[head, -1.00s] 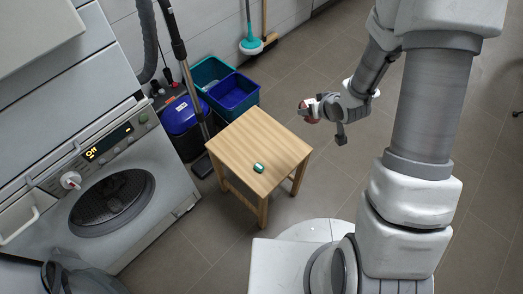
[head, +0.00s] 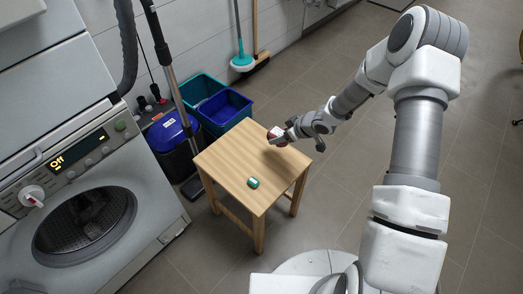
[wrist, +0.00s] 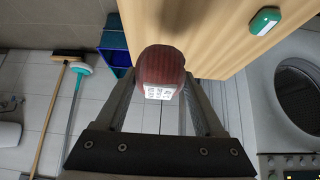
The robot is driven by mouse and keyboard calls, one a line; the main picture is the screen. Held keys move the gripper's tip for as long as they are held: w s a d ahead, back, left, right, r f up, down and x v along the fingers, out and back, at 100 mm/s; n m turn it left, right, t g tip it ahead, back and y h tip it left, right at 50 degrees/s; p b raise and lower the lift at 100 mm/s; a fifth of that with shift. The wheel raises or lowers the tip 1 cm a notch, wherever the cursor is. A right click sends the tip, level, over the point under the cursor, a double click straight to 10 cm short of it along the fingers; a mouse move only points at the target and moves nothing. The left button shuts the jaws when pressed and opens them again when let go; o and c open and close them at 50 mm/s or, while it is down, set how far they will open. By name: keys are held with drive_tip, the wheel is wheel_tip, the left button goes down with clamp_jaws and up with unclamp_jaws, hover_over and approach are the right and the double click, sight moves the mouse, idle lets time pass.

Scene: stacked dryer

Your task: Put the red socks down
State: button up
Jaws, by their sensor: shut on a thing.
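The red socks (wrist: 160,68) are a dark red rolled bundle with a white printed label. My gripper (wrist: 158,92) is shut on them, with a finger on each side. In the head view the socks (head: 276,132) show small at the end of my gripper (head: 284,136), over or beside the right edge of the wooden stool (head: 228,160). I cannot tell exactly how high they are above its top. A green and white rolled item (head: 253,183) lies on the stool; it also shows in the wrist view (wrist: 265,20).
A washing machine or dryer (head: 90,190) stands at the left, its display reading "Off". Blue and teal bins (head: 222,108), a blue-lidded bucket (head: 172,130) and a vacuum tube (head: 166,58) stand behind the stool. Most of the stool top is clear.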

drive_tip(key=a+f, duration=0.1)
drive_tip(key=a, duration=0.1)
drive_tip(key=w+a+f+b, duration=0.1)
drive_tip(key=a, duration=0.1)
drive_tip(key=w+a+f+b, duration=0.1)
drive_tip(key=f, duration=0.1)
drive_tip(key=shift+w+a, duration=0.25)
drive_tip(key=shift+a, duration=0.15)
drive_tip(key=shift+f+b, duration=1.1)
drive_tip(key=shift+f, duration=0.75)
drive_tip(key=shift+f, duration=0.15)
drive_tip(key=o, duration=1.4)
drive_tip(key=shift+c, duration=0.2)
drive_tip(key=shift+s+d+r, duration=0.1)
drive_tip(key=shift+d+r, duration=0.1)
drive_tip(key=shift+r, duration=0.25)
drive_tip(key=p+v, duration=0.4)
drive_tip(key=v, duration=0.7)
drive_tip(key=shift+d+r, duration=0.1)
drive_tip(key=shift+r, duration=0.15)
